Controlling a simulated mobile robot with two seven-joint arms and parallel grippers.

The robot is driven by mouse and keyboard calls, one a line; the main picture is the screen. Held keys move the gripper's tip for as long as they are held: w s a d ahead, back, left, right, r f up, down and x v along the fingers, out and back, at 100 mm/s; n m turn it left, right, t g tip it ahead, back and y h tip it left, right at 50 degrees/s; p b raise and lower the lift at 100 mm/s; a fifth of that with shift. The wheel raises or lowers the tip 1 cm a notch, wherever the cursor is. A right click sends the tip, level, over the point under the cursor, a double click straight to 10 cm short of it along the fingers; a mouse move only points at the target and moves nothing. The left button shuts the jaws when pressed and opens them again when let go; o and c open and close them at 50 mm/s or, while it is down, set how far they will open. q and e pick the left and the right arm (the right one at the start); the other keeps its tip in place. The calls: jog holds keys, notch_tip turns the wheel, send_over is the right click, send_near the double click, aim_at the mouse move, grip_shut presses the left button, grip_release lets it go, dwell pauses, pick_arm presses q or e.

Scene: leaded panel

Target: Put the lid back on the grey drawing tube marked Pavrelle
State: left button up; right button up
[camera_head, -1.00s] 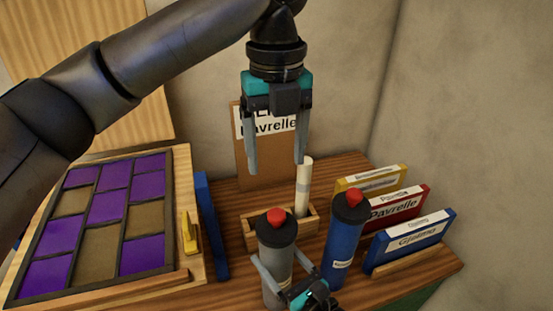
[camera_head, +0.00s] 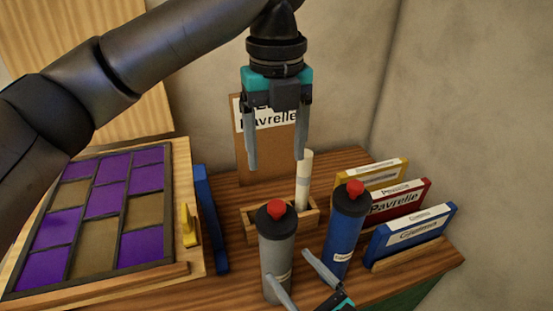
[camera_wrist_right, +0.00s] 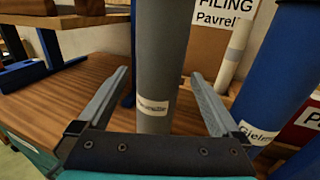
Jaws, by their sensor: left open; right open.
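The grey tube (camera_head: 277,250) stands upright on the wooden table. A black lid with a red knob (camera_head: 276,209) sits on its top. Its small label (camera_wrist_right: 152,106) is too blurred to read surely. My right gripper (camera_head: 288,266) is open low at the grey tube's near side. In the right wrist view the tube (camera_wrist_right: 160,65) shows between the open fingers (camera_wrist_right: 158,82), apart from both. My left gripper (camera_head: 276,163) is open and empty, high above the table in front of the board.
A blue tube (camera_head: 345,235) with a similar lid stands close on the right. Behind are a wooden tray (camera_head: 252,226), a pale roll (camera_head: 304,180) and a board reading "Pavrelle" (camera_head: 246,160). Folders (camera_head: 412,238) stand right; a purple-paned panel (camera_head: 183,165) lies left.

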jog(key=b+v, duration=0.1)
jog(key=v, duration=0.7)
jog(key=shift+s+d+b, duration=0.25)
jog(key=shift+s+b, duration=0.05)
jog(key=shift+b, duration=0.1)
